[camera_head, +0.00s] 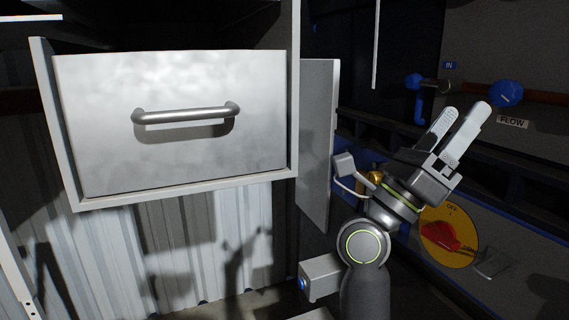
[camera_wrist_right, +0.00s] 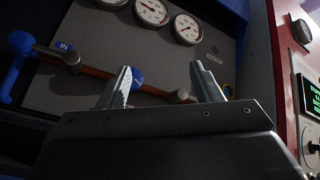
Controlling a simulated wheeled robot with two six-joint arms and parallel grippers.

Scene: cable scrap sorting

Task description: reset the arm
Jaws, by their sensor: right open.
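My right gripper (camera_head: 457,130) is raised in the right half of the head view, with its fingers pointing up and to the right. Its two fingers are apart and nothing is between them. In the right wrist view the open gripper (camera_wrist_right: 166,85) also shows empty, in front of a panel with gauges. My right arm is bent, coming up from the bottom of the head view. My left gripper does not show in either view.
A metal drawer (camera_head: 180,155) with a bar handle (camera_head: 187,113) stands at the left. A panel at the right bears a red rotary switch (camera_head: 440,236) on a yellow disc and a blue valve knob (camera_head: 506,94). Gauges (camera_wrist_right: 152,11) show in the wrist view.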

